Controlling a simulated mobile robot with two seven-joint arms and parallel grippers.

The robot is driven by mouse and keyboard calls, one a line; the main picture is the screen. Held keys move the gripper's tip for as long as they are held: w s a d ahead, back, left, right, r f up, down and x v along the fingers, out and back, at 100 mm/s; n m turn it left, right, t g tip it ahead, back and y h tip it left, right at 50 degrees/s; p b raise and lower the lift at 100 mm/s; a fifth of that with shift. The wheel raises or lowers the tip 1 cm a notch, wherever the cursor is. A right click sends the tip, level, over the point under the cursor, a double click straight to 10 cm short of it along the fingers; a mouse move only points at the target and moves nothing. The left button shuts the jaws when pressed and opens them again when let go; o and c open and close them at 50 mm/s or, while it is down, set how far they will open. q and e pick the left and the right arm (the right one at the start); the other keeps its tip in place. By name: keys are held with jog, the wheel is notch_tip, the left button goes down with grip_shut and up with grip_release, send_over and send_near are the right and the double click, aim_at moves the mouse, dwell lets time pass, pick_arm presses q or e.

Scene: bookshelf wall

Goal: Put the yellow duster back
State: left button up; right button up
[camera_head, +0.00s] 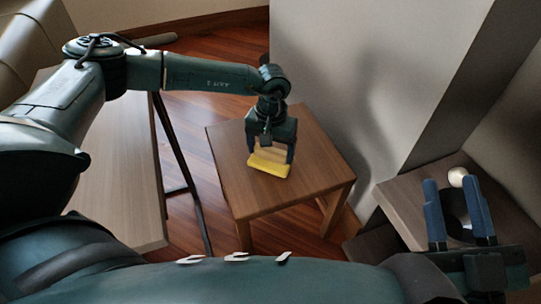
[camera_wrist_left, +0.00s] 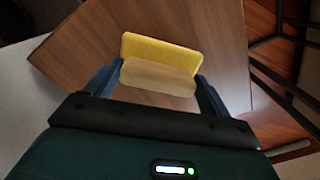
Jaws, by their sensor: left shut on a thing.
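The yellow duster (camera_head: 268,169) is a yellow block with a tan wooden-looking part. My left gripper (camera_head: 270,158) is shut on it, one finger at each end, over the small wooden table (camera_head: 225,150). In the left wrist view the duster (camera_wrist_left: 160,52) sits between the two fingers of the left gripper (camera_wrist_left: 157,82), its tan part nearer the camera. I cannot tell whether the duster touches the tabletop. My right gripper (camera_head: 459,212) is at the lower right, its blue fingers apart with nothing held between them.
A pale wooden table (camera_head: 115,180) stands to the left. A white wall column (camera_head: 350,80) rises right behind the small table. A brown shelf (camera_head: 400,190) at the right bears a whitish round thing (camera_head: 457,177), near my right gripper. The small tabletop around the duster looks clear.

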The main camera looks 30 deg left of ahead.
pick_arm(q)
jog(key=shift+f, duration=0.85)
jog(key=o, duration=1.1)
pick_arm(e)
jog(key=shift+w+r+n+y, duration=0.1)
jog(key=shift+r+n+y, duration=0.3)
jog(key=shift+r, duration=0.05)
